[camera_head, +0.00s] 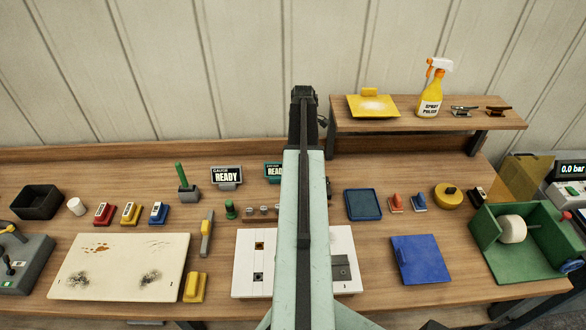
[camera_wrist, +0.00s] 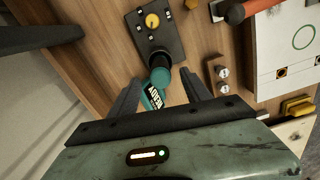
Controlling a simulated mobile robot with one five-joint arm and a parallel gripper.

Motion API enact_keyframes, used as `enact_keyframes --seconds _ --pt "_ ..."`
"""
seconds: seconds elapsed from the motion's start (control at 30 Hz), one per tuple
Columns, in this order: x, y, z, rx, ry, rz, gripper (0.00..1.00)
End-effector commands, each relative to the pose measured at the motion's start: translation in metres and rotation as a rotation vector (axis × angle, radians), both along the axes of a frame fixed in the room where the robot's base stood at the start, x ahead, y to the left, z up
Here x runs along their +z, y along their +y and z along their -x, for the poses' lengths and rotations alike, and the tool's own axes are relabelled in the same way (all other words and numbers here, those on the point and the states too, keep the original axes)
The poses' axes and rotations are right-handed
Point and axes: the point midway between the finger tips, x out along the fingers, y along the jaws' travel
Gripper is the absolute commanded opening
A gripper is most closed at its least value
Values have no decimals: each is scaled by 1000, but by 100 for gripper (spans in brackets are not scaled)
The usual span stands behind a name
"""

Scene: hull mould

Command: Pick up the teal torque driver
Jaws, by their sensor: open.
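In the wrist view, a black cylinder with a teal end, which looks like the teal torque driver (camera_wrist: 160,77), stands at a dark plate with a yellow dial (camera_wrist: 172,47). My gripper (camera_wrist: 164,82) is open, with one dark finger on each side of the teal end. I cannot tell whether either finger touches it. A teal sign with white lettering (camera_wrist: 153,98) shows just below the driver, between the fingers. In the head view my arm hides the driver and the fingers.
In the head view, a teal READY sign (camera_head: 272,170) is beside my arm, and a raised shelf (camera_head: 480,118) stands back right.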

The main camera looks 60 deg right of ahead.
Motion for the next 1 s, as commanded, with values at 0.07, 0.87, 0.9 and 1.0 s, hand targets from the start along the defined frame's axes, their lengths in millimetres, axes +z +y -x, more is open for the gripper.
enact_keyframes --seconds 0.07,0.87,0.9,1.0 --pt "-2 0 -1 1 0 0 56" --pt "-82 2 -4 2 0 0 56" --pt "-81 1 -4 2 0 0 56" --pt "-78 1 -4 2 0 0 56"
